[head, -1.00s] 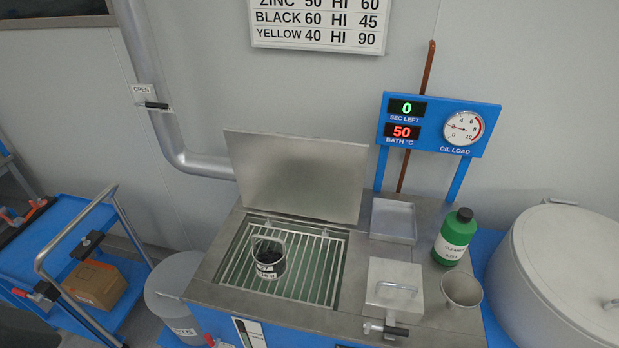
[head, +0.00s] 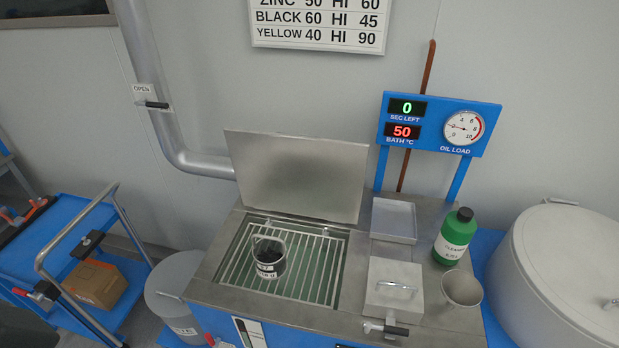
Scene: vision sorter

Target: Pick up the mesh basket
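The mesh basket (head: 268,259) is a small dark container with a raised handle and a white label. It stands on the rack of bars (head: 315,262) inside the open bath of the washing station, left of the rack's middle. What lies inside it is dark and hard to make out. Neither of my grippers shows in the head view, so nothing of mine is seen touching the basket.
The bath's lid (head: 298,178) stands open behind the rack. A tray (head: 393,221), a lidded box (head: 394,290), a cup (head: 461,289) and a green cleaner bottle (head: 455,238) stand to the right. A cart (head: 75,250) and a bucket (head: 172,295) are left. A large drum (head: 560,270) is right.

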